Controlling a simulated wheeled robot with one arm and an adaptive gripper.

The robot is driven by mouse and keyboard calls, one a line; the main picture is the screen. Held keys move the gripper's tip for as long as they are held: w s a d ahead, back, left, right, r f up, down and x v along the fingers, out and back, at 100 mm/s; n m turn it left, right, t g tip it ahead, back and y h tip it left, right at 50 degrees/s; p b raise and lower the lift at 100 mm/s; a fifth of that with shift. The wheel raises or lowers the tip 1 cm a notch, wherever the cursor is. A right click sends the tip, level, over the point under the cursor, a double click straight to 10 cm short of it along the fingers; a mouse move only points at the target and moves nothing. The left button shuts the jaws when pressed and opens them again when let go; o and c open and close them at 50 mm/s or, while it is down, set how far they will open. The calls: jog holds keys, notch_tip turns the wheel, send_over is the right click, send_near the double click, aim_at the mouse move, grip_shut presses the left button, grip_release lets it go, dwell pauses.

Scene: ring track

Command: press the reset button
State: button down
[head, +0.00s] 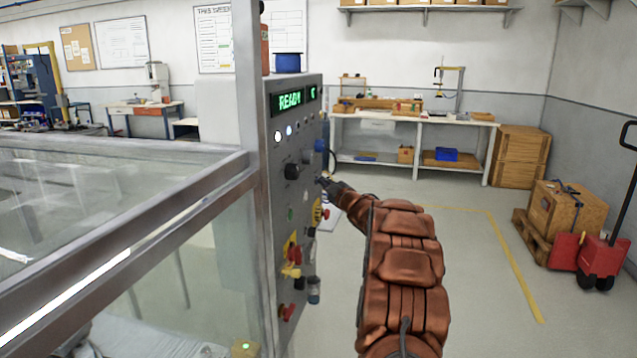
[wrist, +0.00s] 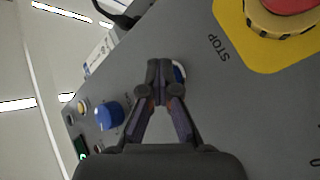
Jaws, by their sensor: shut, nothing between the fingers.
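A grey control panel (head: 290,170) faces right in the head view, with a green display (head: 293,100) at its top that reads READY. My gripper (head: 322,183) is at the panel's right side. In the wrist view my gripper (wrist: 160,75) is shut and empty, its fingertips over a small round button (wrist: 180,72) with a pale and blue edge. The fingers hide most of that button; I cannot tell whether they touch it. A larger blue button (wrist: 108,115) stands clear to the left. No reset label is readable.
A glass-walled enclosure (head: 120,170) adjoins the panel on the left. Open floor (head: 470,290) with a yellow line lies on the right.

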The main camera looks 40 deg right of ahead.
jog(key=shift+s+d, duration=0.4)
jog(key=shift+s, duration=0.25)
jog(key=shift+s+d+p, duration=0.1)
jog(key=shift+p, duration=0.2)
jog(key=s+d, duration=0.1)
jog(key=s, duration=0.1)
jog(key=s+d+p, duration=0.1)
jog(key=s, duration=0.1)
jog(key=shift+d+p, duration=0.3)
jog(key=shift+d, duration=0.05)
jog(key=shift+a, duration=0.1)
dwell(0.6)
